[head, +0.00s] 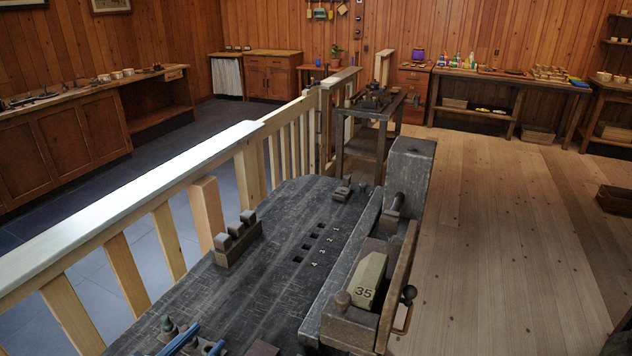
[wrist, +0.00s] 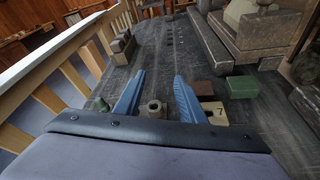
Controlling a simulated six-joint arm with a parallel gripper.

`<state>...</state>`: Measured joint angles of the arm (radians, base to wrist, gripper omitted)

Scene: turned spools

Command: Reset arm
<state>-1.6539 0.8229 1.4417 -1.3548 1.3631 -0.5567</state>
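My gripper (wrist: 159,76) is in the wrist view with its two blue fingers spread apart, pointing forward over the dark bench top (wrist: 160,55). Nothing is gripped at the fingertips. In the head view, part of my gripper's blue fingers (head: 208,336) shows at the bottom edge, low over the near end of the bench. A dark green cone-topped piece (head: 167,324) stands beside it.
A brown block (wrist: 202,88), a green block (wrist: 242,87) and a pale piece marked 7 (wrist: 215,112) lie right of the fingers. A rack with grey pegs (head: 236,240) stands by the wooden railing (head: 130,222). A vise-like fixture holds a block marked 35 (head: 368,281).

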